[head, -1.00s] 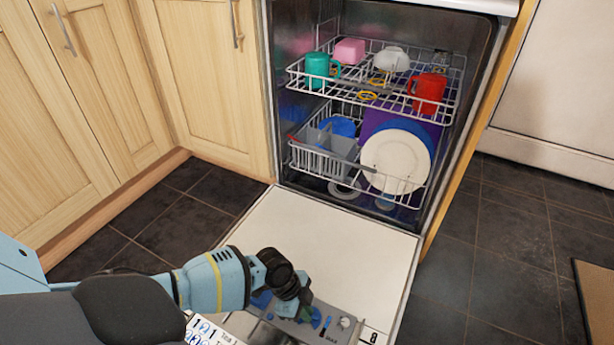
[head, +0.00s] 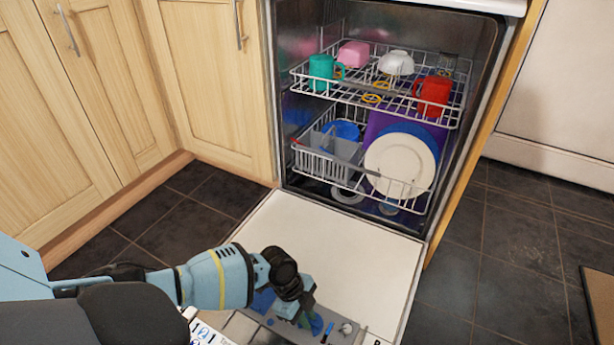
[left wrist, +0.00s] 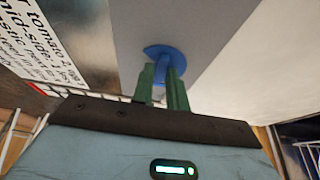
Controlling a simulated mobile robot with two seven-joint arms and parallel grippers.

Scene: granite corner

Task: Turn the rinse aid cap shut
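The blue rinse aid cap (left wrist: 164,52) shows in the left wrist view as a round disc with a raised grip, set in a grey panel. In the head view a part of it (head: 317,323) shows beside my fingers on the open dishwasher door. My left gripper (left wrist: 163,72) has its two green fingers on either side of the raised grip, with no clear gap, so it looks shut on it. In the head view my left gripper (head: 307,319) reaches down to the dispenser panel and hides part of the cap. My right gripper is not in view.
The dishwasher door (head: 335,255) lies open and mostly bare. Another blue part (head: 263,301) sits left of the gripper, and a small pale knob (head: 346,328) sits to the right. A printed sheet (head: 205,332) is at the lower left. The loaded lower rack (head: 325,165) is inside the machine.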

